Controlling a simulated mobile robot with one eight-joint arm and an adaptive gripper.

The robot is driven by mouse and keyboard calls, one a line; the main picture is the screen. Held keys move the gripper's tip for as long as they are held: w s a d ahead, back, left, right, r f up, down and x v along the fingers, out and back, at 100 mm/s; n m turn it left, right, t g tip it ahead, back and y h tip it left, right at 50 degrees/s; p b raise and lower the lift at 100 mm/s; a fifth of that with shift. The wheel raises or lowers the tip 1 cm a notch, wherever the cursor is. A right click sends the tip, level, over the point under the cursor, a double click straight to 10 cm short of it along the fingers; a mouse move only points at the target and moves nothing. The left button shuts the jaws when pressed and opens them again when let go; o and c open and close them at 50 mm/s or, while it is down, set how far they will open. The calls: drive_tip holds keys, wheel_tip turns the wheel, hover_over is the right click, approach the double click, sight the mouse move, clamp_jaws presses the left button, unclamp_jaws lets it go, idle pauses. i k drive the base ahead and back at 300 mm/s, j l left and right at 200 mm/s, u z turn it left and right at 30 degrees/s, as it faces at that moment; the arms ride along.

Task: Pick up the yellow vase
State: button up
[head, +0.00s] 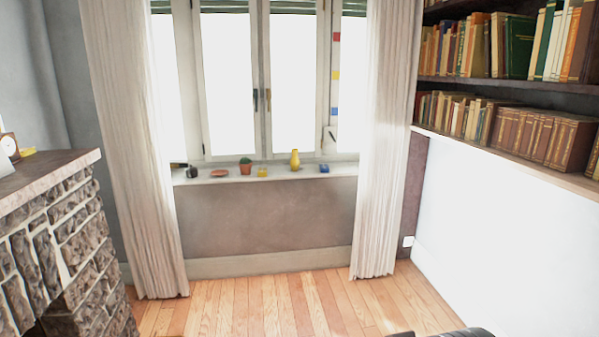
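The yellow vase (294,160) stands upright on the windowsill (225,179), small in the head view, a little right of the sill's middle. It is narrow at the top and wider below. A low yellow item (262,172) lies to its left and a small blue item (324,169) to its right. Both are apart from the vase. My gripper cannot be made out in this view. A dark shape at the bottom edge of the picture is too cut off to identify.
The sill also holds a potted cactus (246,167), a reddish dish (219,173) and a dark object (192,172). Curtains (130,150) hang at both sides. A stone fireplace (60,235) stands left, bookshelves (510,80) right. The wooden floor (270,303) before the sill is clear.

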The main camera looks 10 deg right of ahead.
sight(295, 162)
drive_tip(key=i+z, duration=0.1)
drive_tip(key=i, duration=0.5)
drive_tip(key=i+z, duration=0.1)
drive_tip(key=i, duration=1.15)
drive_tip(key=i+j+z, duration=0.15)
drive_tip(key=i, duration=0.5)
drive_tip(key=i+j+z, duration=0.1)
drive_tip(key=i, duration=0.5)
drive_tip(key=i+j+z, duration=0.1)
drive_tip(key=i, duration=0.5)
drive_tip(key=j, duration=0.1)
